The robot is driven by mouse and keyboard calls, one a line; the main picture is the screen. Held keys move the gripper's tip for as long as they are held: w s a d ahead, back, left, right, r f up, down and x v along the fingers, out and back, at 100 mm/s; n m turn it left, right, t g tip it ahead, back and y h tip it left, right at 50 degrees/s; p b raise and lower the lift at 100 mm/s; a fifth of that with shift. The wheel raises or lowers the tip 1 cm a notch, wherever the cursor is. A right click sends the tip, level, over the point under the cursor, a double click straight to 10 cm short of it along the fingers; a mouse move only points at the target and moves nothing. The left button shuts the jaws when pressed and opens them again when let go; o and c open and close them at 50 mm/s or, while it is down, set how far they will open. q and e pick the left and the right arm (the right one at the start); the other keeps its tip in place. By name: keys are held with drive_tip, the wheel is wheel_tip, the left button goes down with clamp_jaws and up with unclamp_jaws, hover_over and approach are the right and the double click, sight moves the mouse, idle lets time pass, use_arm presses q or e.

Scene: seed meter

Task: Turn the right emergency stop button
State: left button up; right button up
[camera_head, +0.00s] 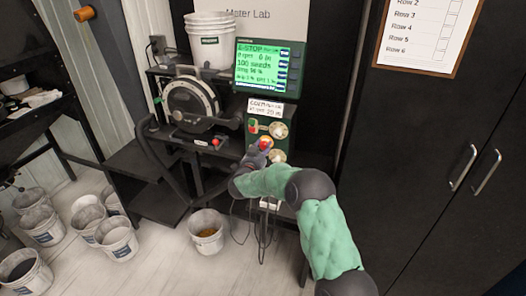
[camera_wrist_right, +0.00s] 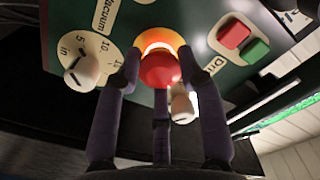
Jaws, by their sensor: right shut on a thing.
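The right emergency stop button (camera_head: 265,143) is a red mushroom button on the dark green control panel below the screen. In the right wrist view the red button (camera_wrist_right: 159,70) sits in front of a yellow-orange ring (camera_wrist_right: 158,40). My right gripper (camera_head: 258,152) reaches the panel from below, its arm coming in from the lower right. In the wrist view its dark fingers (camera_wrist_right: 159,75) stand on either side of the red button, shut on it, with another finger below. My left gripper is not in view.
A red button (camera_head: 215,142) sits on a box left of the panel. The screen (camera_head: 269,67) reads E-STOP. Close to my fingers are a cream knob (camera_wrist_right: 82,72), another knob (camera_wrist_right: 182,106), and red (camera_wrist_right: 234,35) and green (camera_wrist_right: 256,50) push buttons. Buckets (camera_head: 206,232) stand on the floor.

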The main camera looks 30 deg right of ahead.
drive_tip(key=shift+d+r+m, duration=0.25)
drive_tip(key=shift+r+m, duration=0.25)
drive_tip(key=shift+r, duration=0.15)
drive_tip(key=o, duration=1.1)
drive_tip(key=shift+o, duration=0.2)
drive_tip(key=shift+f, duration=0.35)
drive_tip(key=shift+s+a+f, duration=0.1)
drive_tip(key=shift+s+a, duration=0.1)
drive_tip(key=shift+a, duration=0.1)
drive_tip(key=v, duration=1.1)
drive_tip(key=shift+a, duration=0.2)
drive_tip(key=shift+s, duration=0.1)
